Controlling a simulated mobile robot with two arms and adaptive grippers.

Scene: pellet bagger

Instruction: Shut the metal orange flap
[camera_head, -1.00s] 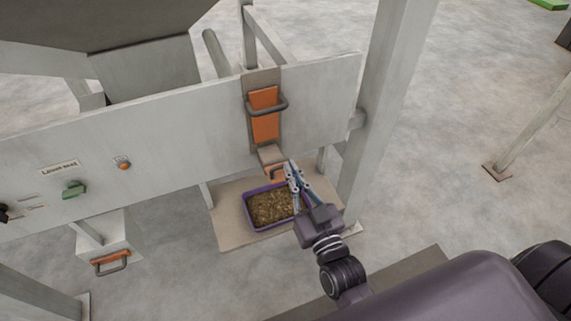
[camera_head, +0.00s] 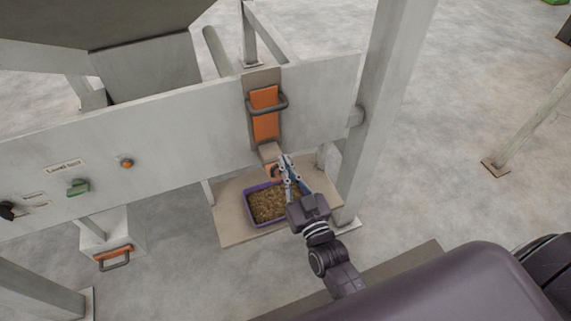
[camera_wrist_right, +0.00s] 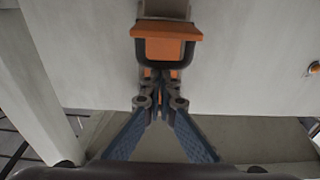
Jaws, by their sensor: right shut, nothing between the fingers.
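An orange metal flap (camera_head: 265,113) with a dark bar handle is mounted upright on the grey panel. In the right wrist view, an orange plate (camera_wrist_right: 165,48) with a dark U-shaped handle shows at the top. Below the flap, a short spout (camera_head: 269,152) with a small orange part at its mouth juts from the panel. My right gripper (camera_head: 283,158) is shut and empty, its fingertips close beside the spout's mouth. Whether they touch it I cannot tell. My left gripper is not in view.
A purple tray (camera_head: 248,213) of brown pellets stands on a board under the spout. A grey post (camera_head: 385,110) rises to the right. At lower left is a box with an orange-fronted handle (camera_head: 113,254). The panel carries green and orange controls.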

